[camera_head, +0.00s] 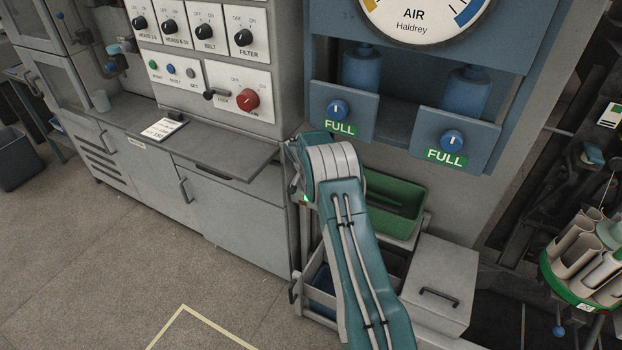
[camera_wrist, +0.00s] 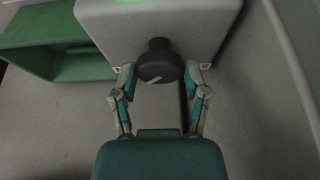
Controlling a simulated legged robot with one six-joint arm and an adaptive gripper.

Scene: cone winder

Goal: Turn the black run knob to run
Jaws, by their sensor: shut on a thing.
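The black run knob (camera_wrist: 160,62) is in the middle of the wrist view, on a pale grey box (camera_wrist: 205,25) with a bright green strip at its top edge. A short light pointer mark on the knob's face lies slanted, nearly sideways. My gripper (camera_wrist: 160,72) has one finger on each side of the knob and is shut on it. Whether both fingertips press evenly is hard to see. In the camera_head view my arm hides the gripper and I cannot make out this knob.
A green bin (camera_head: 395,200) lies behind my arm; it also shows in the wrist view (camera_wrist: 75,66). Two blue FULL knobs (camera_head: 337,109) (camera_head: 452,140) sit above. A control panel with several black knobs (camera_head: 243,37) and a red switch (camera_head: 247,99) stands left. Open floor lies front left.

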